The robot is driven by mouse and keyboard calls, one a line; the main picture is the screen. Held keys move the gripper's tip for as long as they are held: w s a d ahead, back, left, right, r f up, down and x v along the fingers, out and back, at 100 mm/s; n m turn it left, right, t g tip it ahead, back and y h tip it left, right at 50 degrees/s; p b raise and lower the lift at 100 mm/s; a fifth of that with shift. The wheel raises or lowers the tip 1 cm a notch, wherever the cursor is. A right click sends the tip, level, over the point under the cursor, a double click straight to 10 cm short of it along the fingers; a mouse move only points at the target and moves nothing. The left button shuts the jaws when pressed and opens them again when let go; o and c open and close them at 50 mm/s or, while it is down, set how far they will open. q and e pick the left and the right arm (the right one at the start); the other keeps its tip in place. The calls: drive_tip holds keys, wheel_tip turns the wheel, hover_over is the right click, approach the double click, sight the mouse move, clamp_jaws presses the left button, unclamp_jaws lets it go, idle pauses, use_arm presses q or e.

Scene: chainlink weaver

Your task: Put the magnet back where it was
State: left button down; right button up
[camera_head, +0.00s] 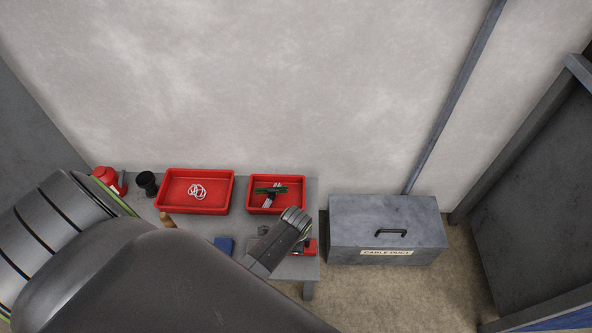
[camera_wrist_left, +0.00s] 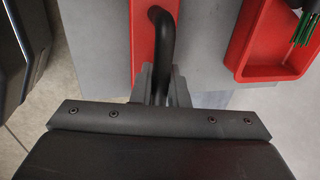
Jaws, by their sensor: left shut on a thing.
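The magnet, a red block with a black curved handle, is near the table's front right corner in the head view (camera_head: 311,246). In the left wrist view its red body (camera_wrist_left: 142,45) and handle (camera_wrist_left: 160,25) are just beyond my left gripper (camera_wrist_left: 164,88). My left gripper is shut on the handle. I cannot tell whether the magnet rests on the table or is slightly raised. My left arm hides part of the table's front. My right gripper is not in view.
A red tray (camera_head: 224,209) holds white rings. A smaller red tray (camera_head: 256,209) holds a dark green-tipped item. A red container (camera_head: 108,180), a black cup (camera_head: 147,183) and a blue item (camera_head: 224,244) are on the grey table. A grey cable-duct box (camera_head: 350,235) stands right of it.

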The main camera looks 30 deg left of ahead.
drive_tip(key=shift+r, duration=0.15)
use_arm(q)
drive_tip(key=shift+f, duration=0.15)
drive_tip(key=c, duration=1.4)
unclamp_jaws()
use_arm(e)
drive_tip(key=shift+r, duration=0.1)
